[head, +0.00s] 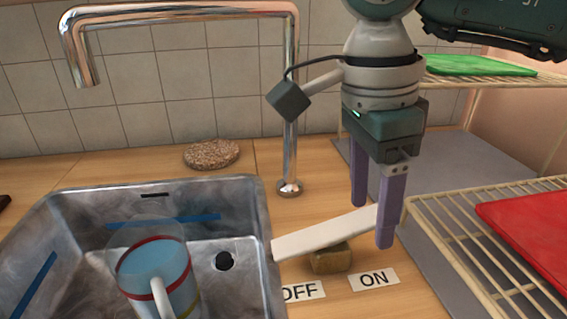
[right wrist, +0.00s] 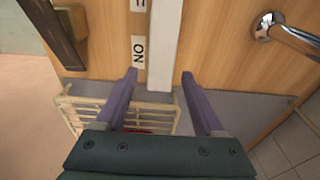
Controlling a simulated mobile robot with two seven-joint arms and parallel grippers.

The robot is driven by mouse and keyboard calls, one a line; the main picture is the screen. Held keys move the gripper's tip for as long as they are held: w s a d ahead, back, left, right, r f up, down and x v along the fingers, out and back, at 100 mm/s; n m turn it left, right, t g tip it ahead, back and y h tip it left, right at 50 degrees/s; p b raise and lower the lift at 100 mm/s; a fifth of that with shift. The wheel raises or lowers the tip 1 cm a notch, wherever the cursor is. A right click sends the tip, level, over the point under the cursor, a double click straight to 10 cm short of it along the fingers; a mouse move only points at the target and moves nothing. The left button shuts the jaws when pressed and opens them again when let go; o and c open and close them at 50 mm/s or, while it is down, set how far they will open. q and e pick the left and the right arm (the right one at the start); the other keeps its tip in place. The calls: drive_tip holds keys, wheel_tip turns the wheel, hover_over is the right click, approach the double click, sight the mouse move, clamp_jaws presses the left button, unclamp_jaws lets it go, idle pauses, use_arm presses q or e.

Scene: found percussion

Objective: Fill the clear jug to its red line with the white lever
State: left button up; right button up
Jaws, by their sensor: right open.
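The clear jug (head: 118,262) stands in the sink under the tap, its white handle towards me. Blue-tinted water (head: 160,262) in it has its surface about level with the red line (head: 150,292); I cannot tell exactly. The white lever (head: 320,235) sits on a small brown block, its left end near the sink rim and its right end raised. My right gripper (head: 372,222) is open, with its purple fingers on either side of the lever's right end. In the right wrist view the lever (right wrist: 165,45) runs between the fingertips. My left gripper is out of view.
The OFF label (head: 303,291) and ON label (head: 374,279) lie in front of the lever. The tap (head: 290,130) arches over the steel sink (head: 262,215), with no stream visible. A wire rack (head: 440,220) with a red board (head: 530,225) stands close on the right.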

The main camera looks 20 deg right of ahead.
sight(358, 219)
drive_tip(key=shift+r, duration=0.1)
wheel_tip(358, 219, up, 10)
drive_tip(key=a, duration=0.1)
drive_tip(key=shift+w, duration=0.15)
drive_tip(key=shift+a, duration=0.1)
idle(0.3)
